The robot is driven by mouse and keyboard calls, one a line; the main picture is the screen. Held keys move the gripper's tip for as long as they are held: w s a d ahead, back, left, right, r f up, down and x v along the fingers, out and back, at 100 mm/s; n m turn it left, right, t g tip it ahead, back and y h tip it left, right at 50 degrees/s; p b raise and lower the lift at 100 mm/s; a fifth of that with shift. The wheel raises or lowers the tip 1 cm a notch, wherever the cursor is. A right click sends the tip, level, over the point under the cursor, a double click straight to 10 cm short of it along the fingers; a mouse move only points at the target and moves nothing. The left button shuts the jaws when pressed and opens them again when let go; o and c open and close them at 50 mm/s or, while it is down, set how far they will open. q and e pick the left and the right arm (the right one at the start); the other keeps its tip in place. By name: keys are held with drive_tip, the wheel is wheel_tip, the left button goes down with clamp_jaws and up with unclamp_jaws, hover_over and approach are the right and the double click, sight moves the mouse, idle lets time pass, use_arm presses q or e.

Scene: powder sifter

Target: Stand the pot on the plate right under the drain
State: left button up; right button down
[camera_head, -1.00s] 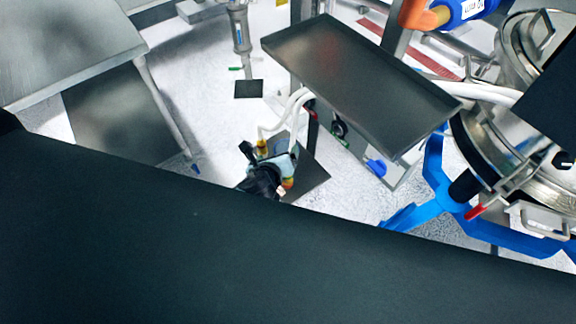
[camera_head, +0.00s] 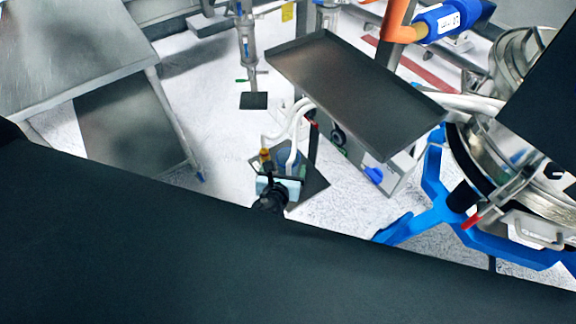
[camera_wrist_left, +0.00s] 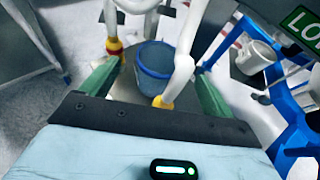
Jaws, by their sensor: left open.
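A blue-grey pot (camera_wrist_left: 155,66) stands upright on a grey plate in the left wrist view, ahead of my left gripper (camera_wrist_left: 158,76). The green fingers are spread wide and the pot shows between their tips, not gripped. White hoses with yellow ends pass in front of it. In the head view my left gripper (camera_head: 282,174) reaches down beside the pot (camera_head: 290,160), which it and the hoses partly hide. A vertical metal pipe (camera_head: 246,42), which may be the drain, hangs over a small dark plate (camera_head: 254,101). My right gripper is not in view.
A dark metal tray table (camera_head: 350,90) stands right of the hoses (camera_head: 298,120). A steel table (camera_head: 60,50) is at upper left. A machine on a blue stand (camera_head: 440,215) fills the right. Pale floor (camera_head: 210,110) between them is clear.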

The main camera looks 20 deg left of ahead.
sight(289, 152)
use_arm(q)
drive_tip(key=shift+w, duration=0.1)
drive_tip(key=shift+w+f, duration=0.1)
drive_tip(key=shift+w, duration=0.1)
drive_tip(key=x, duration=0.4)
drive_tip(key=shift+f+b, duration=0.3)
drive_tip(key=shift+b, duration=0.1)
drive_tip(key=shift+w, duration=0.15)
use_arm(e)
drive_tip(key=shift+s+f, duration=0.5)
use_arm(q)
drive_tip(key=shift+c, duration=0.2)
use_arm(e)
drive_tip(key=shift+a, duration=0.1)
